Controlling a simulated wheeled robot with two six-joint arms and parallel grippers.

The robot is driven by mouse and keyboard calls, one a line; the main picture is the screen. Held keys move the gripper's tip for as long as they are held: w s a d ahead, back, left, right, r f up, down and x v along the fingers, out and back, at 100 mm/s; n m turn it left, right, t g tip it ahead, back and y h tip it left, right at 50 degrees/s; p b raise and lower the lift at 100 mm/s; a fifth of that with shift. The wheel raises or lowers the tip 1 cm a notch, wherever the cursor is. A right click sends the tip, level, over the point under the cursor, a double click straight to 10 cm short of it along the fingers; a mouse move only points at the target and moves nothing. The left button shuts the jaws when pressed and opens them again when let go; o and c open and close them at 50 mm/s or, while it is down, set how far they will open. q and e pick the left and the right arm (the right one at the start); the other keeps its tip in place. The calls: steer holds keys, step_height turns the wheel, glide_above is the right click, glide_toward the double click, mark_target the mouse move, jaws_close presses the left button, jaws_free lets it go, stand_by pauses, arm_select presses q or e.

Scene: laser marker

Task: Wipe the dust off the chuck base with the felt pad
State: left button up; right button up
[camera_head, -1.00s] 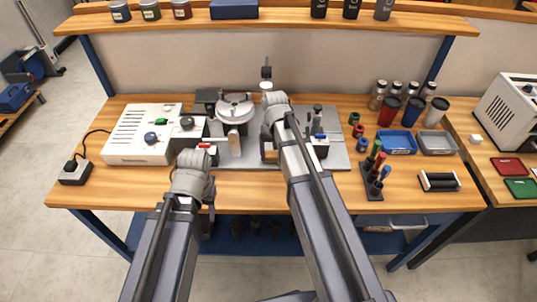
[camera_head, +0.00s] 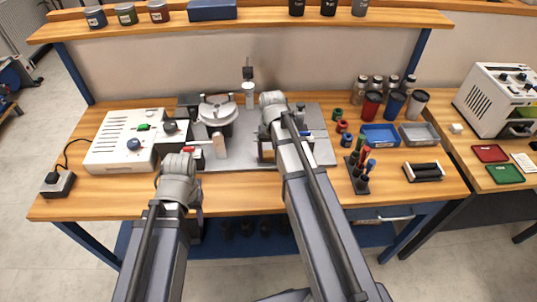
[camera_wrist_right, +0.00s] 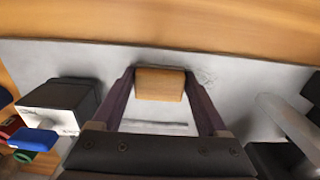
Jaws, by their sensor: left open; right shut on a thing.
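My right gripper (camera_wrist_right: 160,88) is shut on a small wooden block (camera_wrist_right: 160,82), which seems to be the felt pad's back. No felt face shows. The block is over or on the grey metal plate (camera_wrist_right: 45,62); contact is unclear. A dark streak (camera_wrist_right: 152,127) and faint scribbled marks (camera_wrist_right: 206,76) show on the plate near the block. In the head view, the round grey chuck (camera_head: 217,110) stands on the plate, left of my right gripper (camera_head: 267,150). My left gripper (camera_head: 186,158) is open at the plate's front left; its fingers are mostly hidden.
A white control box (camera_head: 125,145) stands left of the plate. A black-and-white block (camera_wrist_right: 62,104) is beside my right gripper in the wrist view. A pen holder (camera_head: 359,172), blue tray (camera_head: 381,135) and several cups stand to the right. The front strip of the bench is clear.

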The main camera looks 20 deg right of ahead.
steer(key=shift+s+d, duration=0.25)
steer(key=shift+d, duration=0.55)
steer(key=shift+s+d, duration=0.2)
steer(key=shift+d, duration=0.6)
steer(key=shift+f, duration=0.1)
steer(key=shift+a, duration=0.1)
steer(key=shift+a, duration=0.1)
steer(key=shift+w+a, duration=0.3)
steer(key=shift+a, duration=0.55)
steer(key=shift+w+a, duration=0.25)
steer(key=shift+a, duration=0.6)
steer(key=shift+a, duration=0.1)
steer(key=shift+w+a, duration=0.25)
steer(key=shift+a, duration=0.6)
steer(key=shift+w+a, duration=0.2)
steer(key=shift+a, duration=0.65)
